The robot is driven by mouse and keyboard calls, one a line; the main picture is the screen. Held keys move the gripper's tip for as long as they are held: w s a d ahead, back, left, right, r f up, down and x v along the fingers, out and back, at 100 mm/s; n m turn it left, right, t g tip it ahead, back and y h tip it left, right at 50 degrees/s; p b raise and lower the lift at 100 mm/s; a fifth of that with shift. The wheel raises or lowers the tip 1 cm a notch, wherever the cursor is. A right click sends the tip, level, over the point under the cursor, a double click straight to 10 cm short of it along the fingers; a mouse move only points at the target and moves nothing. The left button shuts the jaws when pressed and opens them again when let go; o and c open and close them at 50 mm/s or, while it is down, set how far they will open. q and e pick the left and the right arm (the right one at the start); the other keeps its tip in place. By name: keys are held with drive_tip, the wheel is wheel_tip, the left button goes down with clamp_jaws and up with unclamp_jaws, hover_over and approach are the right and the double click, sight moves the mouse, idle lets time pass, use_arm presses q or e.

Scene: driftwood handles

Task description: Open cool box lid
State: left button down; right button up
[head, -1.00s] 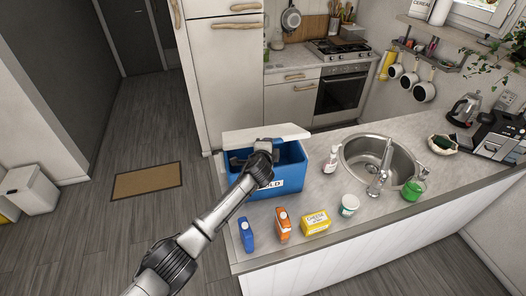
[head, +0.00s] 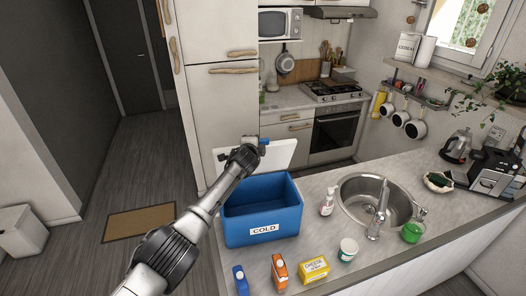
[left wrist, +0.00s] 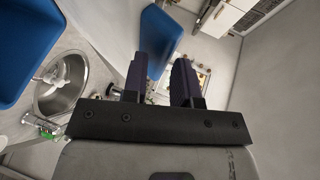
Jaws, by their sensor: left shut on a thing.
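The blue cool box (head: 263,231), marked COLD, stands on the counter with its inside showing. Its white lid (head: 281,153) stands steeply tilted up at the back edge of the box. My left gripper (head: 258,146) is shut on the lid near its top edge, with a small blue part beside it. In the left wrist view, the two dark fingers (left wrist: 163,80) have a blue piece (left wrist: 160,35) beyond and between them. The blue box (left wrist: 25,45) also fills that view's upper left. My right gripper is not in view.
A blue carton (head: 240,281), orange carton (head: 279,270), yellow cheese pack (head: 314,269) and white tub (head: 348,249) stand in front of the box. A soap bottle (head: 328,201) and the sink (head: 352,193) lie to its right.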

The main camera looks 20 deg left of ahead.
use_arm(q)
drive_tip(key=c, duration=1.7)
unclamp_jaws()
drive_tip(key=shift+w+a+r, duration=0.1)
drive_tip(key=shift+w+r, duration=0.05)
drive_tip(key=shift+r, duration=0.05)
drive_tip(key=o, duration=0.3)
drive_tip(key=shift+f, duration=0.15)
drive_tip(key=o, duration=0.3)
drive_tip(key=shift+s, duration=0.2)
drive_tip(key=shift+b+v, duration=0.75)
drive_tip(key=shift+v, duration=6.05)
